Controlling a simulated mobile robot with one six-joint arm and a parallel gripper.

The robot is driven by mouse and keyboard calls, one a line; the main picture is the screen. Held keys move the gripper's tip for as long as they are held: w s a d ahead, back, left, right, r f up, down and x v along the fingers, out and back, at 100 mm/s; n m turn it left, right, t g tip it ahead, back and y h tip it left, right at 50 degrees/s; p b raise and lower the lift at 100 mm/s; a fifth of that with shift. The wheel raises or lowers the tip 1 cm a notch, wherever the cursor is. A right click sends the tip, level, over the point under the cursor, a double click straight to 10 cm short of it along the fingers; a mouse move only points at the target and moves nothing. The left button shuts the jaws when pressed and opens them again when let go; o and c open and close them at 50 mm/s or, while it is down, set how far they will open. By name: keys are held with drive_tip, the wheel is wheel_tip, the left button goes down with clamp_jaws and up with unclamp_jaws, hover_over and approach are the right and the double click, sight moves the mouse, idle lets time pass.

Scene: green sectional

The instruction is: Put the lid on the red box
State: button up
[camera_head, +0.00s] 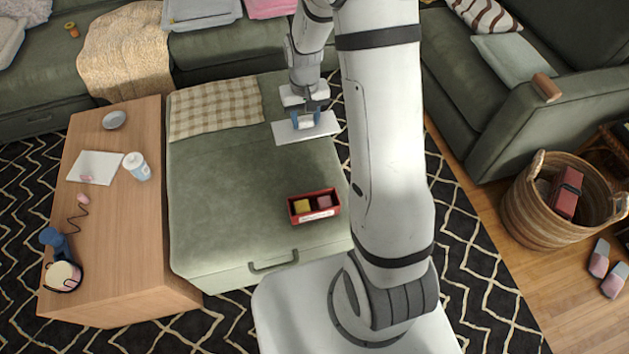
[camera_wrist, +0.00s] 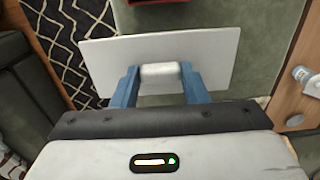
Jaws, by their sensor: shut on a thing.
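The red box (camera_head: 291,211) sits open on the green ottoman, near its front right edge. It holds a yellow item and a dark red item, and has a pale label on its front. The lid (camera_head: 290,133) is a flat white rectangular plate with a round handle. My gripper (camera_head: 306,120) is shut on the lid's handle, behind the box in the head view. In the wrist view my gripper (camera_wrist: 160,74) has its blue fingers on both sides of the handle, and the lid (camera_wrist: 210,46) spreads out beyond them. A red edge of the box (camera_wrist: 160,2) shows at the top.
The ottoman (camera_head: 220,190) has clear space left of the box and a checked cloth (camera_head: 217,107) at its back. A wicker basket (camera_head: 535,215) stands right.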

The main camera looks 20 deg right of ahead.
drive_tip(key=s+f+b, duration=0.2)
drive_tip(key=f+b, duration=0.5)
drive_tip(key=f, duration=0.1)
drive_tip(key=s+f+b, duration=0.3)
drive_tip(key=f+b, duration=0.4)
drive_tip(key=f, duration=0.2)
drive_tip(key=s+f+b, duration=0.3)
drive_tip(key=f+b, duration=0.3)
drive_tip(key=f, duration=0.2)
drive_tip(key=shift+a+f+b, duration=0.15)
drive_tip(key=shift+f+b, duration=0.1)
drive_tip(key=shift+b, duration=0.15)
drive_tip(key=shift+s, duration=0.15)
drive_tip(key=shift+f+b, duration=0.45)
drive_tip(key=shift+f, duration=0.15)
idle(1.1)
idle(0.3)
drive_tip(key=o, duration=1.5)
drive_tip(key=shift+r, duration=0.15)
drive_tip(key=shift+r+p, duration=2.75)
drive_tip(key=shift+r, duration=0.65)
